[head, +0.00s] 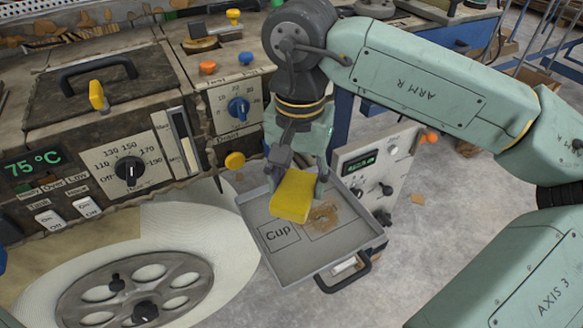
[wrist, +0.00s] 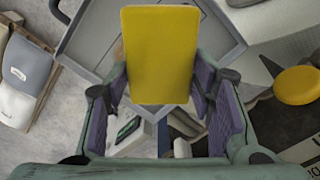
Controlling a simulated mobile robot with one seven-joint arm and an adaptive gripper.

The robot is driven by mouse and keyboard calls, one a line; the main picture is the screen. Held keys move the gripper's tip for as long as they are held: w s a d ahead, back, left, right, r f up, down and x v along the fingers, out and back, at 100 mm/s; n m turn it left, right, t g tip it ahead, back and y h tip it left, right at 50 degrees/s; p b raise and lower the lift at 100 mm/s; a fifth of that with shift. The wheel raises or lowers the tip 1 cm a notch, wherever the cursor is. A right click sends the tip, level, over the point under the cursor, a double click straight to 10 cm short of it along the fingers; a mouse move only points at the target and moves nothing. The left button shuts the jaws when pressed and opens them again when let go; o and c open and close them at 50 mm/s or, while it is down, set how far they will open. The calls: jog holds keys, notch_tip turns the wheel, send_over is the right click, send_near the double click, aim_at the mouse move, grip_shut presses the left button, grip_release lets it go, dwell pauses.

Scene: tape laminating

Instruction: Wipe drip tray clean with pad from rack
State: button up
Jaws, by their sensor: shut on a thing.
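The yellow pad (head: 293,195) is held in my gripper (head: 296,180), over the middle of the drip tray. It also shows in the wrist view (wrist: 160,55), where the purple-lined fingers (wrist: 162,100) close on its two sides. The drip tray (head: 350,242) is a grey, shallow open tray with a black front handle (head: 343,273). A square marked "Cup" (head: 279,234) lies on its floor at left. A brown stain (head: 323,216) lies just right of the pad. I cannot tell whether the pad touches the tray floor.
The machine front with a dial (head: 131,170) stands at left, with a large cream roll (head: 225,260) below it. A grey control box (head: 378,170) stands close behind the tray at right. Clear concrete floor lies right of the tray.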

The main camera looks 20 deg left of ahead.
jog(key=shift+d+f+b, duration=0.1)
jog(key=shift+f+b, duration=1.75)
jog(key=shift+f, duration=1.1)
jog(key=shift+f+b, duration=1.05)
